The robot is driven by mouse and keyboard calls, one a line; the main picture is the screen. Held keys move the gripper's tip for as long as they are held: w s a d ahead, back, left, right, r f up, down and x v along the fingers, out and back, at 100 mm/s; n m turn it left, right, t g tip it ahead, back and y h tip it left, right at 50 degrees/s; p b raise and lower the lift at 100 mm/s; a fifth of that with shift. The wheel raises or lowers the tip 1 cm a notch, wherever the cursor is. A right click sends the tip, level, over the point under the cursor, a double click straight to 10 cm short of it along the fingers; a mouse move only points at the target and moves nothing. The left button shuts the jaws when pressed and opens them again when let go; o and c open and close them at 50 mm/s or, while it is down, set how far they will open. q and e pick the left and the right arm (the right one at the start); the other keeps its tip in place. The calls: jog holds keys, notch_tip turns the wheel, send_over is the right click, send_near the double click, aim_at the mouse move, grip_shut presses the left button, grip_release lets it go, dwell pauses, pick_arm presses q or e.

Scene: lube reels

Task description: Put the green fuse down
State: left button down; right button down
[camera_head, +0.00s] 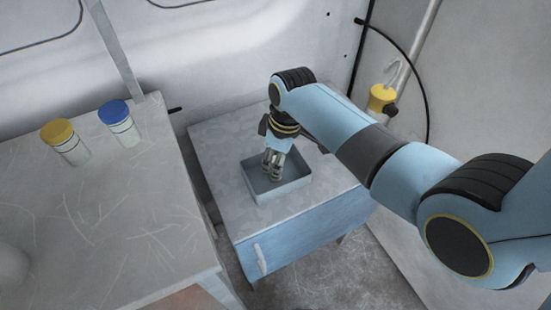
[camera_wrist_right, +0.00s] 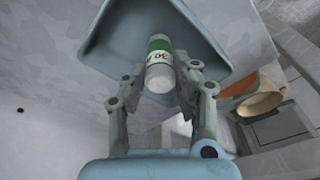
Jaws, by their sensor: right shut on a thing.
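The green fuse (camera_wrist_right: 159,64) is a white cylinder with a green band and printed marks, seen in the right wrist view. My right gripper (camera_wrist_right: 160,77) is shut on it, with a finger on each side. In the head view my right gripper (camera_head: 272,170) points down into a blue-grey open tray (camera_head: 285,190) on the blue cabinet, and the fuse is hidden there by the fingers. The tray's wall also shows in the wrist view (camera_wrist_right: 105,45) around the fuse. I cannot tell whether the fuse touches the tray floor. My left gripper is out of view.
The blue cabinet (camera_head: 310,228) has free top around the tray. A grey table (camera_head: 110,220) at left holds a yellow-capped jar (camera_head: 66,142) and a blue-capped jar (camera_head: 120,123). A yellow lamp with a hook (camera_head: 381,99) hangs on the wall at right.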

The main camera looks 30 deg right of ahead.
jog(key=c, duration=1)
grip_release()
jog(key=shift+f, duration=0.1)
jog(key=r, duration=0.4)
jog(key=s+r+p, duration=0.1)
jog(key=r, duration=0.3)
jog(key=d+r, duration=0.1)
jog(key=r, duration=0.3)
jog(key=shift+s+d+r, duration=0.1)
jog(key=shift+s, duration=0.05)
